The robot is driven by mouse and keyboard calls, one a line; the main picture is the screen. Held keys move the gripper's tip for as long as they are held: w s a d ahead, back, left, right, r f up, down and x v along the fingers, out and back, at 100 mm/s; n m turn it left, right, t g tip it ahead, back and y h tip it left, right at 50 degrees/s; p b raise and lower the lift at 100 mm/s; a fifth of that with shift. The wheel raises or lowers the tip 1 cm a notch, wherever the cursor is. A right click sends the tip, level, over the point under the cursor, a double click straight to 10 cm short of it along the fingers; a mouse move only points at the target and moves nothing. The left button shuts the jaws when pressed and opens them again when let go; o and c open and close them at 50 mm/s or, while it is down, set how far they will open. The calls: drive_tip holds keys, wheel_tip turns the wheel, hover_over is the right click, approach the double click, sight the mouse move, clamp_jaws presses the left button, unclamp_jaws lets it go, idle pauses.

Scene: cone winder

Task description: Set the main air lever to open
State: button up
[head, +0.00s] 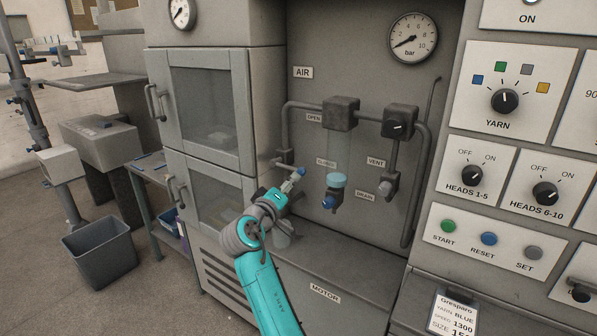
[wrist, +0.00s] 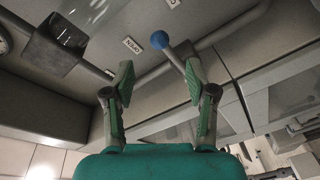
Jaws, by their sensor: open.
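The main air lever shows in the head view as a blue knob (head: 301,172) on a short arm from the valve (head: 285,157) on the left pipe of the AIR panel. The knob points right, near a small blurred label (head: 326,162); the OPEN label (head: 314,117) is higher. My gripper (head: 288,186) is just below and left of the knob, partly hidden by its own body. In the wrist view my gripper (wrist: 159,78) is open and empty. The blue ball knob (wrist: 159,39) is beyond the fingertips, its shaft running behind the right finger. I cannot tell whether they touch.
Pipes, a filter bowl (head: 336,181) and the VENT knob (head: 398,129) are right of the lever. The bar gauge (head: 413,38) needle sits low. Glass-fronted cabinet doors (head: 207,105) are at left; a MOTOR ledge (head: 325,291) lies below. A grey bin (head: 100,250) stands on the floor.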

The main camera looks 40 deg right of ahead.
sight(301, 169)
drive_tip(key=x, duration=0.9)
drive_tip(key=shift+w+d, duration=0.2)
drive_tip(key=shift+d, duration=0.05)
drive_tip(key=shift+c, duration=0.3)
clamp_jaws()
